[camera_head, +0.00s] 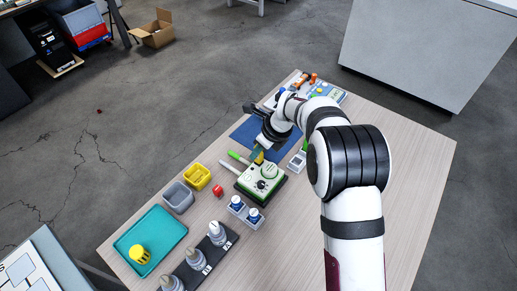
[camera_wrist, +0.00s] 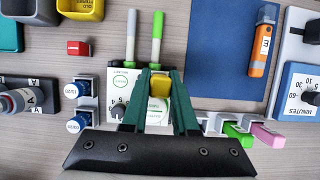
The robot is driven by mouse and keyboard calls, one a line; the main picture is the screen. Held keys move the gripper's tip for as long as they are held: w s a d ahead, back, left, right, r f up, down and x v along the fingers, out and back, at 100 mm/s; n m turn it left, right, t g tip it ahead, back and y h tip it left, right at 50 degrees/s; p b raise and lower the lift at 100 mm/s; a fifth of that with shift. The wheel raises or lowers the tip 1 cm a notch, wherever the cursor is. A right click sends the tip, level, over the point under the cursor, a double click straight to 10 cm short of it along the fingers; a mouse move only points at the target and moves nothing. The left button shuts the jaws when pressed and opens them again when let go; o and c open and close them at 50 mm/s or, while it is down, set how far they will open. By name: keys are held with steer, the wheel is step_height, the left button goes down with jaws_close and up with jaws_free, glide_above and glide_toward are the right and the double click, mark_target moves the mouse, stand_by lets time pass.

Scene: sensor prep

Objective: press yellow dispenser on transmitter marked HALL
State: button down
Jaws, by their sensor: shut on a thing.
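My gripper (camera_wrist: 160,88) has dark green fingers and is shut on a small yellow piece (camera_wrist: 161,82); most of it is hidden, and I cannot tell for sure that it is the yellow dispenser. In the head view my gripper (camera_head: 258,158) is over the back of a green and white device with a dial (camera_head: 262,180). A yellow ridged cylinder (camera_head: 139,254) stands on a teal tray (camera_head: 168,227). Grey-white knobbed parts (camera_head: 217,232) with small labels stand on a black rack (camera_head: 224,248). I cannot read HALL on any of them.
Two blue-topped pieces (camera_head: 237,203), a red block (camera_head: 217,190), and grey (camera_head: 178,197) and yellow (camera_head: 196,177) bins are nearby. A blue mat (camera_wrist: 232,50) bears an orange tool (camera_wrist: 262,45). The table's right side looks clear beyond my arm.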

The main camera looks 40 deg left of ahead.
steer(key=shift+r, duration=0.1)
steer(key=shift+r, duration=3.95)
steer(key=w+d+r+n+g+h, duration=0.1)
steer(key=d+r+n, duration=0.3)
steer(key=d, duration=0.6)
steer(key=d+r+n+g+h, duration=0.15)
steer(key=d+n, duration=0.35)
steer(key=d, duration=0.6)
steer(key=w+d+r+n+g+h, duration=0.1)
steer(key=d+r+n+g, duration=0.3)
steer(key=d, duration=0.6)
steer(key=s+d+r+n+t, duration=0.1)
steer(key=s+d+r+n, duration=0.1)
steer(key=d, duration=0.3)
steer(key=s+d+r+n+t+h, duration=0.1)
steer(key=s+d+n, duration=0.1)
steer(key=d, duration=0.3)
steer(key=shift+r+n, duration=0.35)
steer(key=shift+n, duration=0.15)
steer(key=shift+a, duration=0.1)
